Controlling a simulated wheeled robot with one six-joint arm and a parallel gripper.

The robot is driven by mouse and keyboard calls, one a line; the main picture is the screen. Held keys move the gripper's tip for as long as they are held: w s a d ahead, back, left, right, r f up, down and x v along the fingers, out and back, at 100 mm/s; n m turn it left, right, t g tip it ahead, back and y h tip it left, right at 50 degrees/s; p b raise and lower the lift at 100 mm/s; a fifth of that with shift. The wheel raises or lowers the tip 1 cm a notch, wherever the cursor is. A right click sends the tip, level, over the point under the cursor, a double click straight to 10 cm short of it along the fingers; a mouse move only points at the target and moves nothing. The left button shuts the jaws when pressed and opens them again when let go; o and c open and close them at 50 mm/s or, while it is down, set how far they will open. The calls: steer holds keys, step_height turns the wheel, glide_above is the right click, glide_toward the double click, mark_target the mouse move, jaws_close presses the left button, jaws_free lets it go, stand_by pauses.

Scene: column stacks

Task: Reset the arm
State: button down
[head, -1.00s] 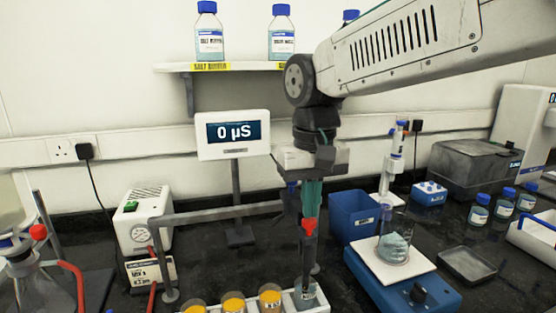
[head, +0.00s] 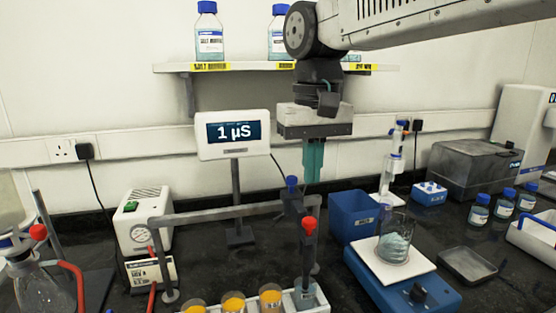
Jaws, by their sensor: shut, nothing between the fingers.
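My gripper (head: 313,166) points straight down in the head view. Its teal fingers are shut together with nothing between them. It hangs in the air above a dark probe with a red top (head: 309,225). The probe stands upright, its lower end in a small clear cup (head: 306,298) in a white rack, beside a stand with a blue knob (head: 291,182). A gap shows between the fingertips and the red top.
A shelf (head: 235,68) with blue-capped bottles (head: 209,35) is behind my arm. A blue bin (head: 353,216) and a blue-based plate with a beaker (head: 394,239) stand at right. Several orange-filled cups (head: 233,302) sit at the front. A horizontal bar (head: 215,214) crosses left of the probe.

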steer(key=s+d+f+m, duration=0.1)
steer(key=s+d+f, duration=0.5)
steer(key=s+d, duration=0.3)
steer(key=s+d+f+m+t, duration=0.1)
steer(key=s+d+f+m, duration=0.1)
steer(key=s+d+f, duration=0.5)
steer(key=s+d, duration=0.3)
steer(key=d, duration=0.2)
steer(key=shift+s+f, duration=0.15)
steer(key=shift+s, duration=0.1)
stand_by(0.7)
